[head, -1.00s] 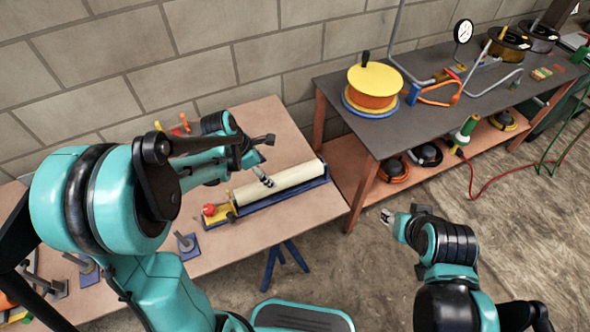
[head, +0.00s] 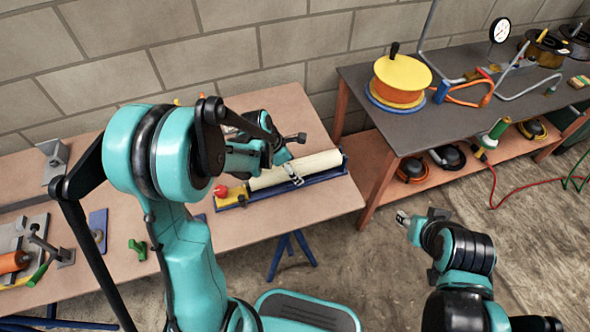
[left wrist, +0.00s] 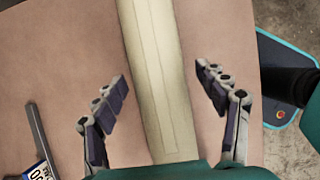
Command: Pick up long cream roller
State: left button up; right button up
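The long cream roller (head: 318,165) lies on a blue base (head: 325,182) on the brown worktable. The base has a yellow end block with a red ball knob (head: 221,191) at its left. My left gripper (head: 291,167) is over the roller's middle, with a finger showing on its near side. In the left wrist view the roller (left wrist: 158,70) runs between the two spread fingers of my left gripper (left wrist: 161,82), with a gap on each side. My right gripper (head: 403,217) is over the floor, away from the roller, too small to judge.
The brown worktable (head: 325,210) has a grey metal bracket (head: 54,160) and a green part (head: 139,249) at left. A dark bench (head: 350,83) with a yellow-orange reel (head: 400,80) stands at right. A block wall is behind.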

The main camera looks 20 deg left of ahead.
pick_arm(q)
grip_shut()
